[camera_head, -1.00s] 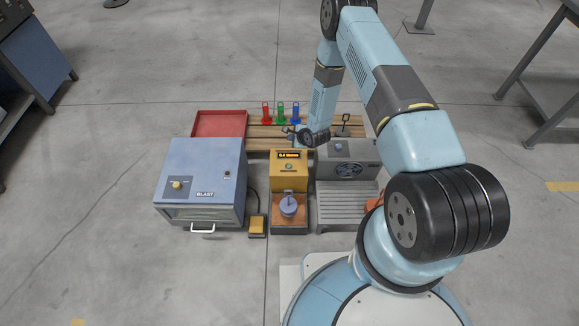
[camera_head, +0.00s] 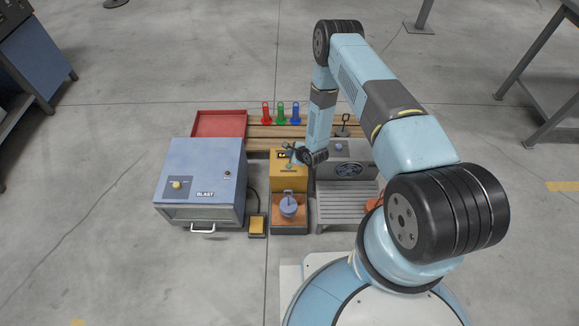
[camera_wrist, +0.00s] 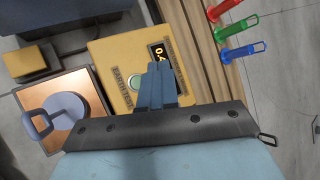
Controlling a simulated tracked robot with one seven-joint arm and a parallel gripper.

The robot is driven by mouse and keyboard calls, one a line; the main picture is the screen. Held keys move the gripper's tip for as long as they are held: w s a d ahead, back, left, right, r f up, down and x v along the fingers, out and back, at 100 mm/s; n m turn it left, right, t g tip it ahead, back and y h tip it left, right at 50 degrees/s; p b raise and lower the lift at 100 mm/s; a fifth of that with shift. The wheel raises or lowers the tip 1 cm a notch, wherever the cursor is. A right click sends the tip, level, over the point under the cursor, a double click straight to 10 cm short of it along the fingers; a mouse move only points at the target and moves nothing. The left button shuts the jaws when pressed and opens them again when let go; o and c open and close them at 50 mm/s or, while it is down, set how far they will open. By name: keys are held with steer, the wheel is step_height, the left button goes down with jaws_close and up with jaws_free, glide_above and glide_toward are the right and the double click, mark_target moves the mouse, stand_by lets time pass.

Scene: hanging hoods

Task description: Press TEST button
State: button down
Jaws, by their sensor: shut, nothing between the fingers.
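The yellow tester (camera_head: 288,182) stands in the middle of the row of equipment, with a small lit display on its upper face. In the wrist view the tester (camera_wrist: 112,55) carries the lettering "EARTH TEST" and a round green-rimmed button (camera_wrist: 132,82). My gripper (camera_head: 287,162) is shut and empty over the tester's face; it hides the button and part of the display in the head view. In the wrist view the shut fingertips (camera_wrist: 156,67) appear just right of the button, partly over its edge. I cannot tell whether they touch the tester.
The blue BLAST cabinet (camera_head: 203,170) stands left, a grey fan unit (camera_head: 348,158) right. A yellow pedal (camera_head: 257,225) lies in front.

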mark_target(290, 167)
steer(key=shift+f, duration=3.45)
steer(key=shift+f, duration=0.7)
steer(key=shift+r, duration=0.15)
stand_by(0.4)
steer(key=shift+r, duration=0.65)
steer(key=shift+r, duration=2.5)
